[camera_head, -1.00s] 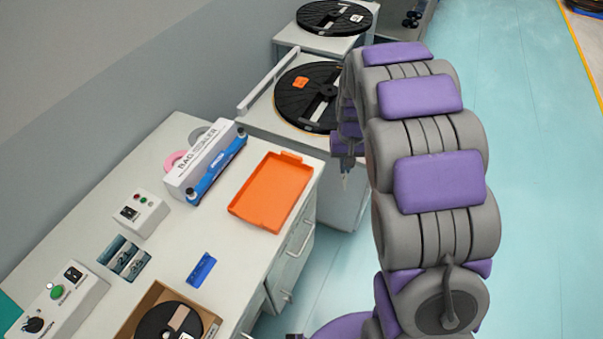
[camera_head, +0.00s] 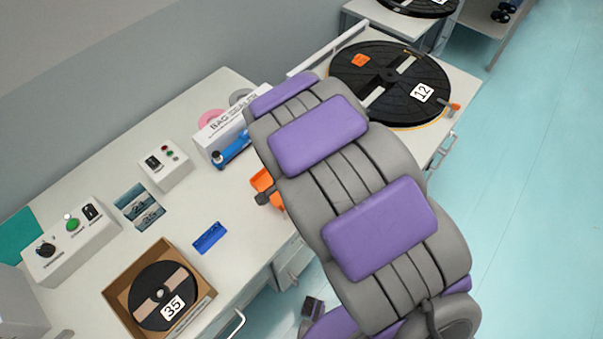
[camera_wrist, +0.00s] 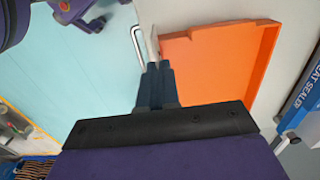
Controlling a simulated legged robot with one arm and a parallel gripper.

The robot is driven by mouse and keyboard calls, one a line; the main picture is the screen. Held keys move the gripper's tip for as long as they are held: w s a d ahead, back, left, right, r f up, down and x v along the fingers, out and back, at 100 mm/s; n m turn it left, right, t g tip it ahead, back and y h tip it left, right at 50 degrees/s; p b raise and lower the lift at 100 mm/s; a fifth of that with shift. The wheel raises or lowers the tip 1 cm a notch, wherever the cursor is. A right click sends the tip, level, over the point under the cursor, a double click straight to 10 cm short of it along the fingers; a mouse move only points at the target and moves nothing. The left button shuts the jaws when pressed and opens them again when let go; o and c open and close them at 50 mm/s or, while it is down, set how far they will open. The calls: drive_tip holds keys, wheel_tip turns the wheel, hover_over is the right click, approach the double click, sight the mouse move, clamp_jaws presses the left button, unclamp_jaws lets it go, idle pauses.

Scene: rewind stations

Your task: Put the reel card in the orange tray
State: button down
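My gripper (camera_wrist: 156,72) has its dark fingers close together in the wrist view. They are shut on a thin pale piece (camera_wrist: 154,44), seen nearly edge-on, which looks like the reel card; its face cannot be read. The orange tray (camera_wrist: 222,55) is just to the right of the fingertips in the wrist view, and its visible floor is empty. In the head view, my arm covers most of the tray (camera_head: 261,181) and hides the fingertips and card. Whether the card is over the tray or beside its edge is hard to tell.
The bag sealer box (camera_head: 232,134) stands behind the tray. A blue object (camera_head: 210,238) and a cardboard box with a reel marked 35 (camera_head: 205,291) are at the front. Control boxes (camera_head: 165,166) line the left. A black reel marked 12 (camera_head: 388,82) is on the far station.

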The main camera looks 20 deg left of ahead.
drive_tip(key=w+a+f+b, duration=0.1)
drive_tip(key=w, duration=0.4)
drive_tip(key=w+a+f+b, duration=0.1)
drive_tip(key=w+f, duration=0.1)
drive_tip(key=w, duration=0.3)
drive_tip(key=w+a+f+b, duration=0.1)
drive_tip(key=w+f, duration=0.1)
drive_tip(key=w, duration=0.3)
drive_tip(key=shift+w+f+b, duration=0.2)
drive_tip(key=shift+w+b, duration=0.05)
drive_tip(key=shift+b, duration=0.15)
drive_tip(key=shift+r, duration=0.1)
drive_tip(key=c, duration=1.4)
unclamp_jaws()
